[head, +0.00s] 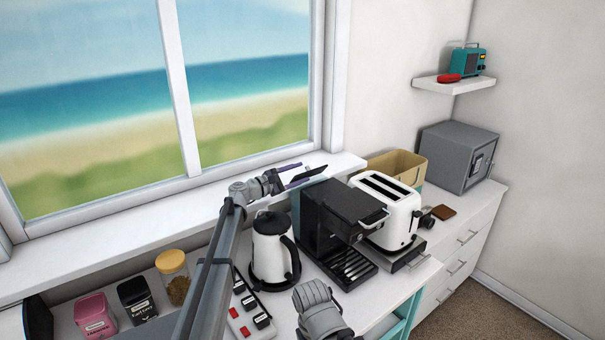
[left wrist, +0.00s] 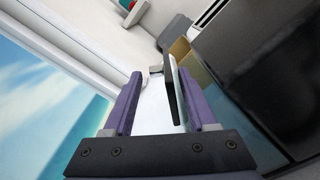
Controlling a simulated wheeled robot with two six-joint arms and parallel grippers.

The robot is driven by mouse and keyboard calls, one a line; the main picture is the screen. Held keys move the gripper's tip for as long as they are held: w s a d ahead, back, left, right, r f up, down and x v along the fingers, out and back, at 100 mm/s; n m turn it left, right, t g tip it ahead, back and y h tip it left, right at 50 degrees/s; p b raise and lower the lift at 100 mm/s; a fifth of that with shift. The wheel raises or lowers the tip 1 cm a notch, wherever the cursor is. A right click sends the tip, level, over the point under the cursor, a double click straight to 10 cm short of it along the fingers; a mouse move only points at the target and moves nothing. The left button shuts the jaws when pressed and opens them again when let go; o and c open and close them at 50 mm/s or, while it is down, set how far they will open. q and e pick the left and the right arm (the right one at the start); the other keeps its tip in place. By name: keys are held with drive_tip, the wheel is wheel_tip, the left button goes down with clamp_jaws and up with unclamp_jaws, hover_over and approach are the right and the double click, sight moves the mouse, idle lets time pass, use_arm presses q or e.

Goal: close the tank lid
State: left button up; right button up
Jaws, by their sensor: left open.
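The coffee machine (head: 338,222) is black and stands on the counter in the middle of the head view. A dark flat flap, which looks like the tank lid (head: 305,174), stands tilted up at its back, by the window sill. My right gripper is not visible.
A white kettle (head: 270,252) stands left of the machine and a white toaster (head: 388,212) right of it. A tan bin (head: 398,167) and a grey safe (head: 455,157) are farther back. The window sill (head: 130,232) is clear.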

use_arm(q)
drive_tip(key=v, duration=0.5)
drive_tip(key=shift+s+a, duration=0.25)
drive_tip(key=shift+a, duration=0.05)
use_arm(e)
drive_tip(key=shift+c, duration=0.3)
